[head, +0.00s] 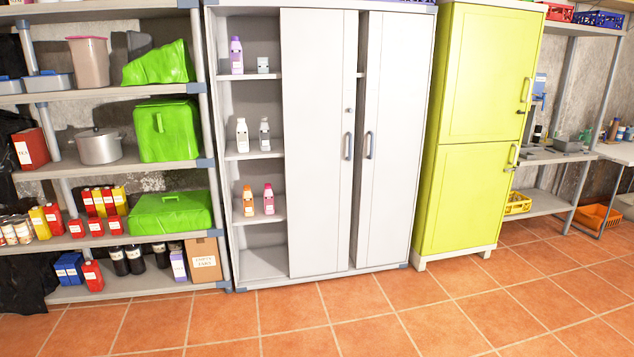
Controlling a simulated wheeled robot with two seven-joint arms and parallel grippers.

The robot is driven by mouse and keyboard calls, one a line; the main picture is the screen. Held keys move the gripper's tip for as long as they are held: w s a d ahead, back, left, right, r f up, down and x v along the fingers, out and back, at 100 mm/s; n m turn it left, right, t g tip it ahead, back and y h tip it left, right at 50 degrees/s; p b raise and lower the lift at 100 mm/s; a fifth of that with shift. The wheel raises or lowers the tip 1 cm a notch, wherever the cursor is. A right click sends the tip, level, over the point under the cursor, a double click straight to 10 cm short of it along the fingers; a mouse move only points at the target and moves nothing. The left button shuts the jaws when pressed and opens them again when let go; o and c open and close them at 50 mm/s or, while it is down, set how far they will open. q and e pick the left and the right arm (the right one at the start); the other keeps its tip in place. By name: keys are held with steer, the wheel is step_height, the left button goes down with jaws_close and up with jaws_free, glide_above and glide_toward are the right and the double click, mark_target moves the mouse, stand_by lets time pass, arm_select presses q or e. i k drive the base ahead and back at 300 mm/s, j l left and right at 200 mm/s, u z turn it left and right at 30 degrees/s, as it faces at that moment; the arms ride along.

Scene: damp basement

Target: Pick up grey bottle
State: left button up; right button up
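A small grey bottle (265,135) stands upright on the middle shelf inside the open left part of a white cabinet (220,110). A white bottle (242,136) stands just to its left, a small gap apart. A short grey-white container (263,65) is on the shelf above, beside a purple bottle (237,57). An orange bottle (248,203) and a pink bottle (268,200) stand on the shelf below. Neither of my grippers is in view.
White door panels (318,150) cover the cabinet's middle and right, beside the open bay. A loaded rack (88,170) stands at left, with a green box (167,131) near the cabinet. A yellow-green cupboard (470,130) stands at right. The tiled floor (380,320) in front is clear.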

mark_target(264, 128)
steer(key=i, duration=2.2)
